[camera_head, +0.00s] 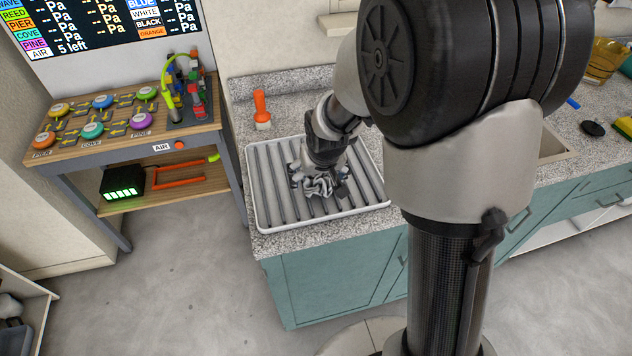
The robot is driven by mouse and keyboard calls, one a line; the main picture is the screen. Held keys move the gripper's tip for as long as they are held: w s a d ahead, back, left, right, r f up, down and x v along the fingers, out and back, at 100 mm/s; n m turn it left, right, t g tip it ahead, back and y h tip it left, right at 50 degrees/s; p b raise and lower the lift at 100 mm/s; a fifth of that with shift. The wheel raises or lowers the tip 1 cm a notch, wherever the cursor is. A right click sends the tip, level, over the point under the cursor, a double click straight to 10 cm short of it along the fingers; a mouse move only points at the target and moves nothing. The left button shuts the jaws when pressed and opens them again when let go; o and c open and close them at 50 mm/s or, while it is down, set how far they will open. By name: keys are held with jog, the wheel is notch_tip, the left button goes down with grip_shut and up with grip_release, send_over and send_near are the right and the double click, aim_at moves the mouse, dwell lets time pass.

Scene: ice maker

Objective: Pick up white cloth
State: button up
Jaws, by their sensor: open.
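The white cloth (318,186) lies crumpled on a white ribbed drying tray (261,213) at the near left end of the speckled counter. My gripper (321,178) points down right over the cloth, with its fingers spread at either side of it. The fingers look open. The gripper hides the back of the cloth. I cannot tell whether the fingertips touch the cloth or the tray.
A wooden workbench (190,136) with coloured knobs is at the left. A sink (553,146) is partly hidden behind my arm. The floor in front is clear.

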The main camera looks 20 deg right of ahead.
aim_at(316, 178)
jog(key=shift+x, duration=1.15)
jog(key=shift+r, duration=0.1)
jog(key=shift+c, duration=0.3)
jog(key=c, duration=0.8)
notch_tip(316, 178, up, 20)
jog(key=p, duration=0.6)
